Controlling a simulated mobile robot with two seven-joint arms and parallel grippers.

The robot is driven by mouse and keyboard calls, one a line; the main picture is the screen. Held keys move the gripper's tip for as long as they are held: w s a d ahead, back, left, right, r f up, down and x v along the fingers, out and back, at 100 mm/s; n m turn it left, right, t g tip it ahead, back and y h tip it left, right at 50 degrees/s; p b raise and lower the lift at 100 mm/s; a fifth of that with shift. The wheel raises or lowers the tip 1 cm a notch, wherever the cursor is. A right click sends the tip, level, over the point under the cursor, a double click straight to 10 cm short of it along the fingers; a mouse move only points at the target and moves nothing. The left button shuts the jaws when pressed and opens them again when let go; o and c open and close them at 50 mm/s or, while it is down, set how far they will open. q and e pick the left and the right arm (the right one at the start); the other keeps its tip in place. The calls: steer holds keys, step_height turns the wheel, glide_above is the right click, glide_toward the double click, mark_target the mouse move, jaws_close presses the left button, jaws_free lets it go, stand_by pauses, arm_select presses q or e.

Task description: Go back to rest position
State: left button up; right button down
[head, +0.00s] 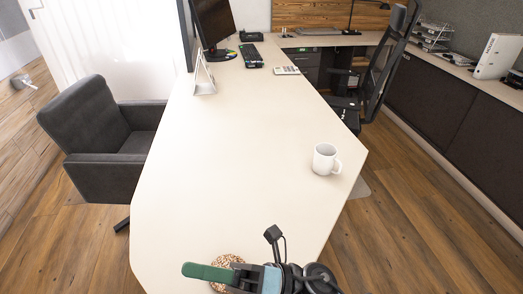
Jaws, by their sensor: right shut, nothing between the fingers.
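My right gripper (188,269) is low in the picture, over the near end of the cream desk (215,170). Its green finger points left, and it is shut and empty. My left gripper is not in view. A round, speckled brown thing (226,259) lies on the desk by the right gripper, which hides part of it. A white mug (325,158) stands upright near the desk's right edge, its handle to the right, well apart from the gripper.
A grey armchair (108,135) stands left of the desk and a black office chair (385,60) at its far right. The desk's middle is clear.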

steer(key=w+d+f+m+t+h+p, duration=0.1)
steer(key=w+d+f+m+t+h, duration=0.1)
steer(key=d+f+m+t+h, duration=0.9)
steer(key=w+d+f+m+t+h+p, duration=0.2)
steer(key=d+m+t, duration=0.3)
steer(key=m, duration=1.2)
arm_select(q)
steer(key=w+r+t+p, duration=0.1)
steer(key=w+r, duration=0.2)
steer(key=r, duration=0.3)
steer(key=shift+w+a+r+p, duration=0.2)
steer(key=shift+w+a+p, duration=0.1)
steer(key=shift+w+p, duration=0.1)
arm_select(e)
steer(key=s+d+f+m+g+h, duration=0.3)
steer(key=s+d+f+m, duration=0.3)
steer(key=s+f, duration=0.2)
steer(key=s+d+f+m+g+h, duration=0.3)
steer(key=s+d+f+m+h, duration=0.2)
steer(key=s+d+f, duration=0.2)
steer(key=s+f, duration=0.2)
steer(key=s, duration=0.2)
steer(key=shift+s+f+m, duration=0.3)
steer(key=shift+m, duration=0.1)
